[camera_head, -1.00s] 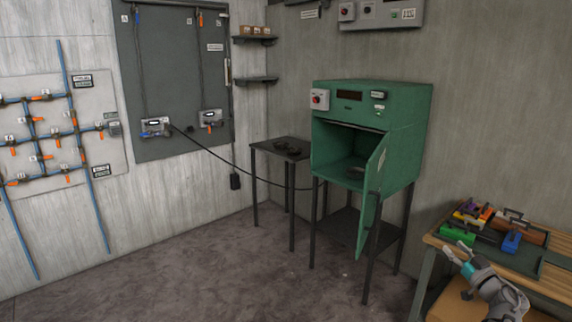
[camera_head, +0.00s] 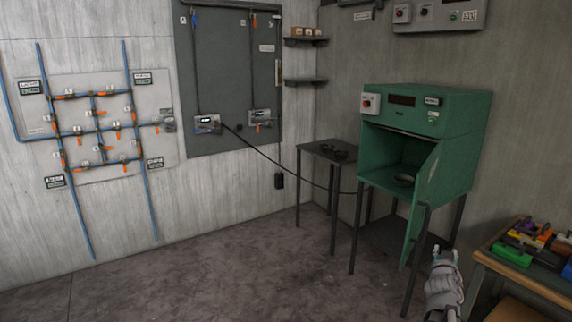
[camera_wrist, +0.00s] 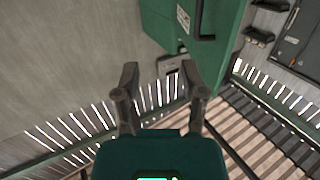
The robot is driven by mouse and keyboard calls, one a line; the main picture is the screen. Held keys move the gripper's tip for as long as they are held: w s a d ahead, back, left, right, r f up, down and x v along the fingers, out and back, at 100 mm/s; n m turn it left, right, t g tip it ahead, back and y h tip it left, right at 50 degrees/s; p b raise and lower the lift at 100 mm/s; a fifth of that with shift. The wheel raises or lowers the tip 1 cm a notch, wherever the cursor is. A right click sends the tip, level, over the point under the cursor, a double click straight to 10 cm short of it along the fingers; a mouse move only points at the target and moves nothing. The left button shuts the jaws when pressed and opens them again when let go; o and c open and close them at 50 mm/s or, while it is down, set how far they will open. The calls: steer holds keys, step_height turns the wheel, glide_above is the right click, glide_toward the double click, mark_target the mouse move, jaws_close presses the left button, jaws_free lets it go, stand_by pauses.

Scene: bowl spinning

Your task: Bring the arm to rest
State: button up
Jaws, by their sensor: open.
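My gripper (camera_head: 445,254) is at the lower right of the head view, in front of the green cabinet's stand and left of the wooden table. In the wrist view my gripper (camera_wrist: 157,85) shows its two dark fingers apart, with nothing between them. The green cabinet (camera_head: 461,131) stands on dark legs, and its door (camera_head: 424,200) hangs open. The cabinet (camera_wrist: 187,22) also shows at the top of the wrist view, beyond the fingertips.
The wooden table (camera_head: 535,289) at the right carries several coloured blocks. A small dark table (camera_head: 318,149) stands left of the cabinet. A black cable hangs from the wall panel (camera_head: 228,90) towards the cabinet. The floor (camera_head: 230,275) at the left is clear.

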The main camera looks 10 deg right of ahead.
steer(key=w+a+f+n+g+y, duration=0.1)
steer(key=a+f+g+y, duration=0.1)
steer(key=a+f, duration=0.35)
steer(key=w+a+f+g+y, duration=0.1)
steer(key=a+f+g+y, duration=0.1)
steer(key=a, duration=0.6)
steer(key=a+f+n+g+y, duration=0.1)
steer(key=a+f+g, duration=0.1)
steer(key=a+f, duration=0.3)
steer(key=s+a+f+n+g+y, duration=0.1)
steer(key=s+a+n+g+y, duration=0.2)
steer(key=a, duration=0.9)
steer(key=s+a+f+n+g+y+p, duration=0.1)
steer(key=s+a, duration=0.5)
steer(key=a, duration=0.7)
steer(key=f+n+g+y, duration=0.1)
steer(key=n+g+y, duration=0.1)
steer(key=g, duration=0.1)
steer(key=shift+p, duration=0.3)
